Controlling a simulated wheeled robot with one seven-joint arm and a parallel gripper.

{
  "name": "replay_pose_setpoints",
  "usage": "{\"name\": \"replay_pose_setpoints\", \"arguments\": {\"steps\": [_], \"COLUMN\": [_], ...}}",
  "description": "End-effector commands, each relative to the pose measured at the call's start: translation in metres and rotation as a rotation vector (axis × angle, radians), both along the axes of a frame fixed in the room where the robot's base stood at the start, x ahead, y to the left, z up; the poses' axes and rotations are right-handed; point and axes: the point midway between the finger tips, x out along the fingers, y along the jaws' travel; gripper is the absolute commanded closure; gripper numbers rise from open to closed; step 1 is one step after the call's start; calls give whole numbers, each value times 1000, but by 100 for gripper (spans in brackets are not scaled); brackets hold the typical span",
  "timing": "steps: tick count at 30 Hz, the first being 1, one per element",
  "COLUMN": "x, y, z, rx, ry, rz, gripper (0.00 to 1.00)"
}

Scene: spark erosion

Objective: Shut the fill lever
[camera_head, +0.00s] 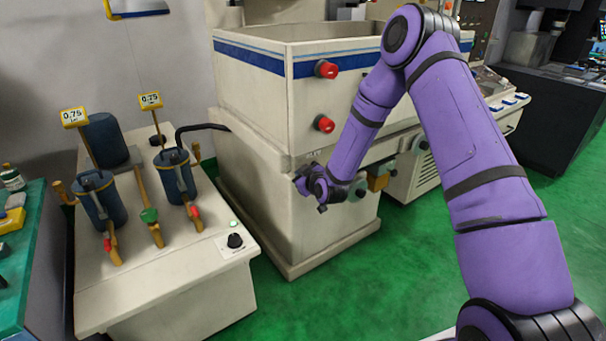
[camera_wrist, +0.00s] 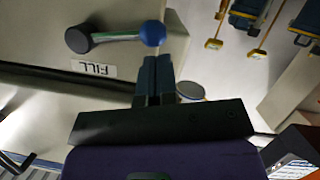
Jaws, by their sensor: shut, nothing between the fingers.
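The fill lever (camera_wrist: 118,37) shows in the wrist view as a metal rod with a dark round pivot at its left end and a blue ball knob (camera_wrist: 152,33) at its right end. It is on a pale machine panel, beside a white FILL label (camera_wrist: 93,69). My gripper (camera_wrist: 157,58) is shut and empty, with its fingertips right by the blue knob; I cannot tell whether they touch it. In the head view my arm's end is by the front of the beige machine (camera_head: 265,175), and I cannot make out the lever there.
Red knobs (camera_head: 326,69) stick out from the machine's tank above my gripper. A pale bench (camera_head: 170,285) with blue canisters (camera_head: 98,200) and valves stands at the left. Green floor (camera_head: 400,250) is clear in front.

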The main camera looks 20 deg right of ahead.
Motion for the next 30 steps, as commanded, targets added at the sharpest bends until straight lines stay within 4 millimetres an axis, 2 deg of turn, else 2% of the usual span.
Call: {"name": "replay_pose_setpoints", "arguments": {"steps": [4, 17, 30], "x": [3, 4, 3], "y": [-1, -1, 0], "z": [-6, -7, -14], "rx": [0, -4, -79], "ry": [1, -1, -25], "rz": [0, 0, 1], "gripper": [100, 100, 100]}}
